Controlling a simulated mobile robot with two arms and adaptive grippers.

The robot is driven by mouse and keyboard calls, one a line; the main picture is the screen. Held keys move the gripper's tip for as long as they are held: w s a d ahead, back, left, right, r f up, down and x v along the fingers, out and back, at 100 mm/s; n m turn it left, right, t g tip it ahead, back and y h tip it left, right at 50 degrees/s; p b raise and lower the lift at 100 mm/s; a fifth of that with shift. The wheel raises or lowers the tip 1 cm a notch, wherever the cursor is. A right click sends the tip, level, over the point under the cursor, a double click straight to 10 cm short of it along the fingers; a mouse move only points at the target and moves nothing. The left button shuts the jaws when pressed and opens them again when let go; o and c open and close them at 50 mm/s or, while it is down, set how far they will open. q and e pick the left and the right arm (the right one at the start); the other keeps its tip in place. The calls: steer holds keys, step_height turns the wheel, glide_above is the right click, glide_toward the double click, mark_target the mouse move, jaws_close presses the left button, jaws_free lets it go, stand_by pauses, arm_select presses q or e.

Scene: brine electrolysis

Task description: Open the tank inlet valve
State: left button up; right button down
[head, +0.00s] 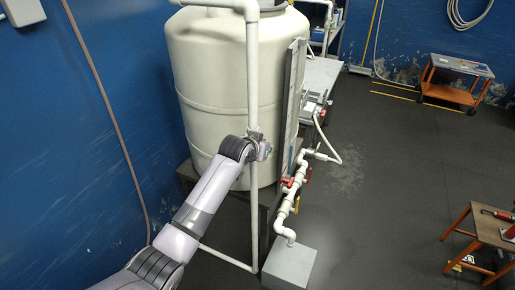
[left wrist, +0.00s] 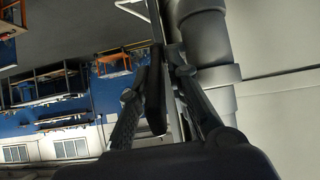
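A large cream tank (head: 210,85) stands at centre in the head view. A white vertical pipe (head: 253,200) runs down its front, with a fitting where my left gripper (head: 262,150) is. The gripper hides most of that fitting, so I cannot make out a valve handle there. In the left wrist view my left gripper (left wrist: 165,70) has its dark fingers close together beside the grey pipe (left wrist: 208,40). A thin pale strip shows near the fingertips; I cannot tell whether it is gripped. My right gripper is in neither view.
White piping with red valve handles (head: 289,183) runs right of the tank, down to a grey block (head: 290,265). An upright grey panel (head: 293,100) stands close right of the gripper. A wooden stool (head: 485,232) and orange cart (head: 455,80) are at right. Floor between is clear.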

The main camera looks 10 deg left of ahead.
arm_select(q)
steer(key=v, duration=1.1)
steer(key=shift+f, duration=0.15)
